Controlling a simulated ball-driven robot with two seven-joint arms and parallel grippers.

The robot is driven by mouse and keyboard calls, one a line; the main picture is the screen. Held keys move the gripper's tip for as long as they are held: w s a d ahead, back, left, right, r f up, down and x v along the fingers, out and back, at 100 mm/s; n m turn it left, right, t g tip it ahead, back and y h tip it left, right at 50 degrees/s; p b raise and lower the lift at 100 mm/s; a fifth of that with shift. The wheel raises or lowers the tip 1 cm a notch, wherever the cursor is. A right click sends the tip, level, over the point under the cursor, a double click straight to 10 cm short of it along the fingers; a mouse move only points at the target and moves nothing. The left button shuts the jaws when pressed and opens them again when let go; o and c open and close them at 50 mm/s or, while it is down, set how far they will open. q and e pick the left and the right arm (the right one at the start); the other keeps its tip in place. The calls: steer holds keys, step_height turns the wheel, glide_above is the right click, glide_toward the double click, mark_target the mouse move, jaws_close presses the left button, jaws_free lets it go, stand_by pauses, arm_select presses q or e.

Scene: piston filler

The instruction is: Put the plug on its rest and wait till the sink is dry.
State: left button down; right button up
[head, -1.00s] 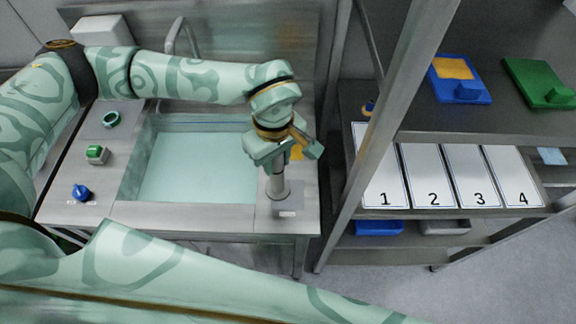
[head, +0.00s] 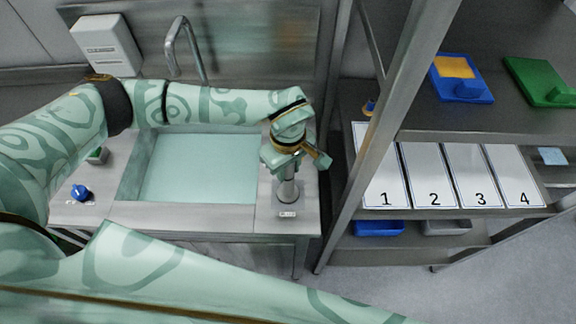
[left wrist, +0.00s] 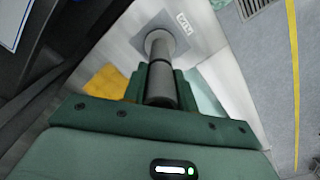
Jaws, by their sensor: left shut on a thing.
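My left gripper (head: 287,166) is shut on the upper part of the plug (head: 286,190), a grey upright tube. In the left wrist view the plug (left wrist: 160,80) runs between my fingers (left wrist: 160,92), with a dark band partway along it. Its far end meets a round collar on the rest (left wrist: 184,42), a grey plate with a small label. The rest (head: 272,209) is on the steel counter right of the sink (head: 128,183). I cannot tell whether the plug is fully seated. The sink shows a flat pale teal surface; its depth is unclear. My right gripper is out of view.
A blue knob (head: 81,193) and a partly hidden green button (head: 98,155) are on the counter's left side. A tap (head: 184,45) stands behind the sink. A shelf rack with numbered white cards (head: 434,175) and blue and green trays (head: 540,82) is to the right.

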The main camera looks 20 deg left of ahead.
arm_select(q)
steer(key=c, duration=1.1)
jaws_free()
steer(key=shift+r, duration=0.1)
step_height(320, 180, up, 12)
steer(key=shift+r, duration=0.1)
